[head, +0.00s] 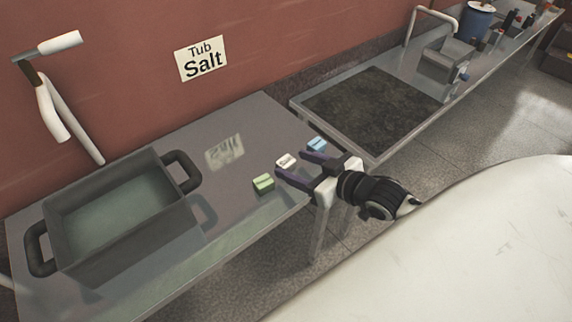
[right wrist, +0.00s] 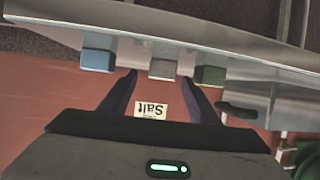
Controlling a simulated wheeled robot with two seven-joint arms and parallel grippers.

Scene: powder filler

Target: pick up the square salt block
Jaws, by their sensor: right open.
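The square salt block (head: 285,160) is a small white block with dark lettering on top, near the front right edge of the grey metal table. It also shows as a pale grey block in the right wrist view (right wrist: 163,62). My right gripper (head: 292,164) is open, with its two purple fingers pointing at the salt block. In the right wrist view the block is centred just beyond and between the fingertips (right wrist: 160,77). I cannot tell whether the fingers reach past its near face. My left gripper is not in view.
A green block (head: 263,183) stands left of the salt block, and a blue block (head: 317,144) stands right of it, close to the fingers. A grey tub (head: 118,252) with two handles sits on the table's left. A wall sign (head: 201,58) reads "Tub Salt".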

